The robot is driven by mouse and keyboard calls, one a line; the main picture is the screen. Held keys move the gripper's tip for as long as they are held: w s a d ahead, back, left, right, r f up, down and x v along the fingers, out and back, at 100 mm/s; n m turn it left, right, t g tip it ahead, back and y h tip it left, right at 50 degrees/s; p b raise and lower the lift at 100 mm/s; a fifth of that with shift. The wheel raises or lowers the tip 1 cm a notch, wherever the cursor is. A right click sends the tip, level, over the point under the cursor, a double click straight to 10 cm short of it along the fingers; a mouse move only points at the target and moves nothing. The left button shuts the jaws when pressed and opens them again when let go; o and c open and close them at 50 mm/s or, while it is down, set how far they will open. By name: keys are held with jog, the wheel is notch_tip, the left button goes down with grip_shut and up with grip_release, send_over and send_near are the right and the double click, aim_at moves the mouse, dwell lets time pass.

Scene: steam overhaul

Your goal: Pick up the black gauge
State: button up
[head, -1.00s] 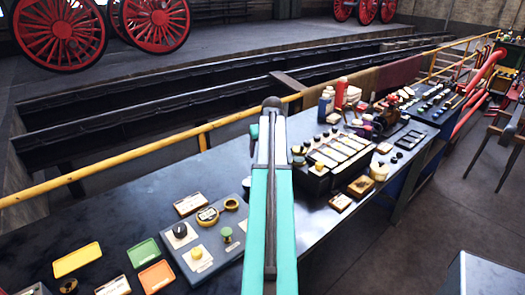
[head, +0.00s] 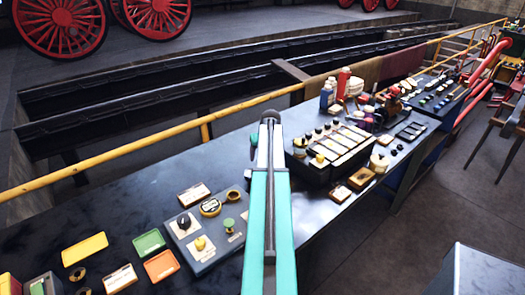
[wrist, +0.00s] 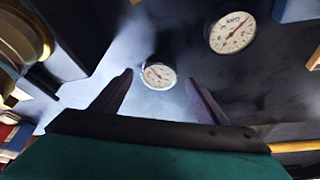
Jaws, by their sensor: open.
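In the wrist view, a small round gauge (wrist: 158,73) with a white dial and a thin rim, dark in part, lies on the dark bench top between my gripper's fingers. A larger round gauge (wrist: 232,32) with a white dial, red needle and dark rim lies farther off to the upper right. Which of the two is the black gauge I cannot tell for sure. My gripper (wrist: 159,79) is open and empty, its fingertips on either side of the small gauge. Neither gauge can be made out in the head view, where my arm covers part of the bench.
The dark bench (head: 120,208) holds a yellow tray (head: 84,251), a green tray (head: 149,242) and a grey control panel (head: 208,236) on the left. A black switch box (head: 318,168) stands right of my arm. A yellow rail (head: 110,154) runs behind.

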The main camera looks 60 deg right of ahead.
jog(key=shift+p+x, duration=0.45)
jog(key=shift+x, duration=1.35)
jog(key=c, duration=1.3)
